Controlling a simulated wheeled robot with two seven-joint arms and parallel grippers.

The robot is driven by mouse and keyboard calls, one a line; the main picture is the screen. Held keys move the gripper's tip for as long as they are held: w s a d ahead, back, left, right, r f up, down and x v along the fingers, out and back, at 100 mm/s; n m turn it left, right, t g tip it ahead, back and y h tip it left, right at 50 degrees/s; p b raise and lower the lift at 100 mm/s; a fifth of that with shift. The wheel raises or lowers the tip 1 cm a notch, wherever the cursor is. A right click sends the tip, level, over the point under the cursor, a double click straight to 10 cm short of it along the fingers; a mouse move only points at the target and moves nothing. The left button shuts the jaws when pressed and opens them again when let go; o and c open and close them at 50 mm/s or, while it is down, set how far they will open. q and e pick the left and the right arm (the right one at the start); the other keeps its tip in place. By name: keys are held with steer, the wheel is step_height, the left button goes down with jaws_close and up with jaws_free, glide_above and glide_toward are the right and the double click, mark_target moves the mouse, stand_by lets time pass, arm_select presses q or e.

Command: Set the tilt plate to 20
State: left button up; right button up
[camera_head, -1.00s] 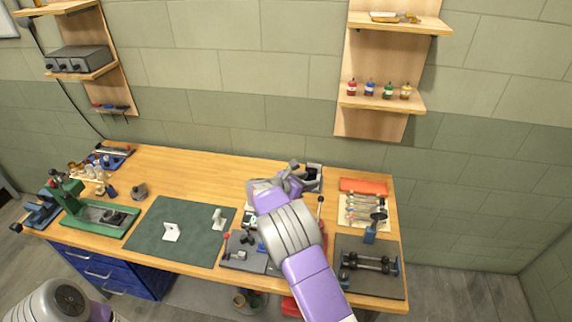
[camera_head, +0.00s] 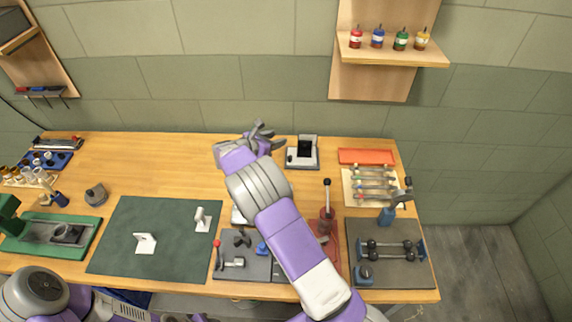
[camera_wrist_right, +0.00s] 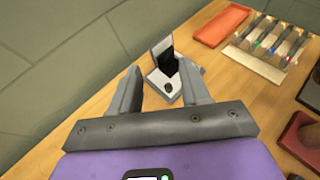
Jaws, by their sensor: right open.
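The tilt plate (camera_head: 303,151) appears to be the small light-grey device with a raised black plate at the back of the bench. In the right wrist view its black plate (camera_wrist_right: 164,56) stands steeply tilted above a pale base with a dark knob. No angle scale can be read. My right gripper (camera_head: 263,132) is open and empty, just left of the device in the head view. In the right wrist view the open fingers (camera_wrist_right: 158,84) frame the device, which lies beyond them. My left gripper is outside the views; only part of that arm shows.
An orange tray (camera_head: 366,156) and a rack of tools (camera_head: 372,187) lie right of the device. A red-based lever (camera_head: 326,213) and a dark board with a dumbbell-like fixture (camera_head: 392,252) stand nearer. A green mat (camera_head: 155,235) lies left.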

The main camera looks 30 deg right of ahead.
steer(key=b, duration=1.1)
glide_toward(289, 158)
steer(key=shift+x, duration=0.95)
steer(key=b+x, duration=0.1)
steer(key=x, duration=0.6)
steer(key=shift+w+d+f, duration=0.1)
steer(key=shift+w+d, duration=0.05)
jaws_close()
